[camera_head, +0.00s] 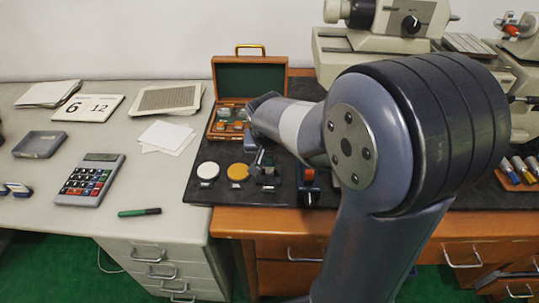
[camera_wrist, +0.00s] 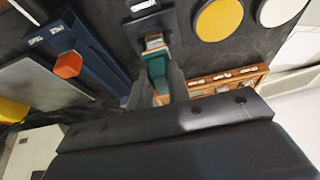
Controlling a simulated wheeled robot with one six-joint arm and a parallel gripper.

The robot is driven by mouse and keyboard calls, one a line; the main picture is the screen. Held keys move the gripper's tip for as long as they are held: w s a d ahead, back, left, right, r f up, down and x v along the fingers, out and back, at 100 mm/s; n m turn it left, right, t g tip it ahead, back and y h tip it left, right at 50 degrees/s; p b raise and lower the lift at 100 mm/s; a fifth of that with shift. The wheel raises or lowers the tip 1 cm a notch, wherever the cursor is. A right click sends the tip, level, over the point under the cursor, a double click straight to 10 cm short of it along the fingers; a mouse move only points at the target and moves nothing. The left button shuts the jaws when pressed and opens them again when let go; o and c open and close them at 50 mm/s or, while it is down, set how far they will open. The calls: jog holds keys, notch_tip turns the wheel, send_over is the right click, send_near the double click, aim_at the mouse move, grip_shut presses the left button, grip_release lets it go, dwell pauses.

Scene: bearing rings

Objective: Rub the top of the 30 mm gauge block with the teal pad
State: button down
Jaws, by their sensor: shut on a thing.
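My gripper (camera_wrist: 157,84) is shut on the teal pad (camera_wrist: 156,66), which sits between the fingertips in the wrist view. Just beyond the pad, a small shiny block (camera_wrist: 154,42), apparently the gauge block, shows at a dark holder (camera_wrist: 146,22). The pad overlaps the block's near end in this view; I cannot tell whether they touch. No size mark can be read. In the head view my gripper (camera_head: 262,158) is low over the dark mat (camera_head: 225,190), right of the yellow disc, and my arm hides much of it.
A white disc (camera_head: 208,171) and a yellow disc (camera_head: 237,172) lie left of my gripper. An open wooden case (camera_head: 250,88) with small blocks stands behind. A dark stand with a red-orange part (camera_head: 309,176) is to the right. A calculator (camera_head: 90,180) lies on the left desk.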

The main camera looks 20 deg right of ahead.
jog(key=shift+r+p, duration=1.3)
jog(key=shift+r, duration=0.75)
